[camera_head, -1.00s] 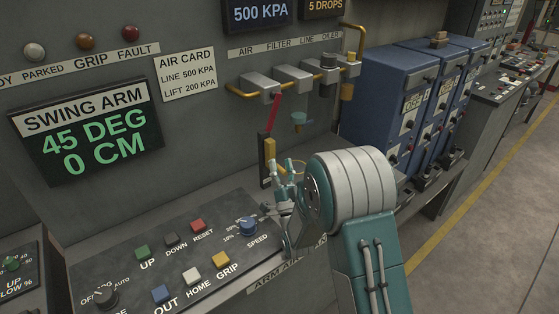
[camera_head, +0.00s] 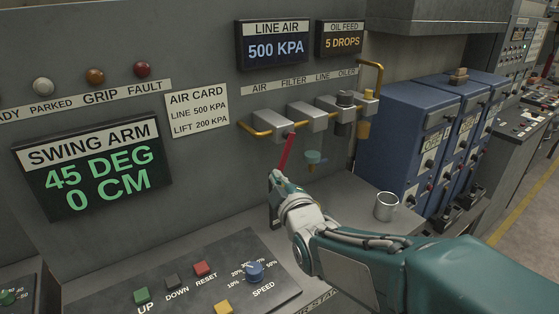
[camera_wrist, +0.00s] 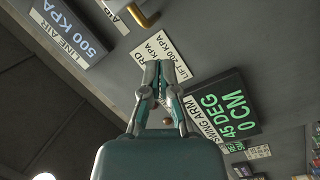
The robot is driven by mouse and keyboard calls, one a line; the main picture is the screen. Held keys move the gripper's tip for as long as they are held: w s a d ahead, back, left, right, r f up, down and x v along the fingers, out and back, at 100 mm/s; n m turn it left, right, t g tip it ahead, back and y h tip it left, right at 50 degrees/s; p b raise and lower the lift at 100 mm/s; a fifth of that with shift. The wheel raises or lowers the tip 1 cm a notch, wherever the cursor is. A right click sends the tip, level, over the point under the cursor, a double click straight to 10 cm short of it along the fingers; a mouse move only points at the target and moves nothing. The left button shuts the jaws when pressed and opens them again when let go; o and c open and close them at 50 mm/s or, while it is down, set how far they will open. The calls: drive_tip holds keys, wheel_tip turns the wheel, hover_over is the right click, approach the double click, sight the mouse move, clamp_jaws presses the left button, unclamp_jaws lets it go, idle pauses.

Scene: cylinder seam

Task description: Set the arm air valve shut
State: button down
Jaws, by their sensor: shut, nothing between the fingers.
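The air valve has a red lever (camera_head: 286,150) that hangs down, slightly slanted, from the leftmost block (camera_head: 305,116) on the yellow air pipe, under the AIR label. My gripper (camera_head: 275,176) is shut and empty in the head view, just below and left of the lever's lower end. I cannot tell whether it touches the lever. In the wrist view my gripper's fingers (camera_wrist: 158,66) are together in front of the wall, and the lever does not show there. The LINE AIR display (camera_head: 274,44) reads 500 KPA.
The swing arm display (camera_head: 95,167) reads 45 DEG, 0 CM. A button panel (camera_head: 190,285) lies below my arm. A metal cup (camera_head: 387,206) stands on the ledge to the right. A small blue-green bowl (camera_head: 313,158) is right of the lever. Blue cabinets (camera_head: 405,130) stand further right.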

sight(284, 152)
drive_tip(key=w+f+n+g, duration=0.1)
drive_tip(key=w+f+n, duration=0.1)
drive_tip(key=w, duration=0.7)
drive_tip(key=shift+w+n, duration=0.2)
drive_tip(key=shift+n, duration=0.1)
drive_tip(key=shift+f, duration=0.1)
idle(0.4)
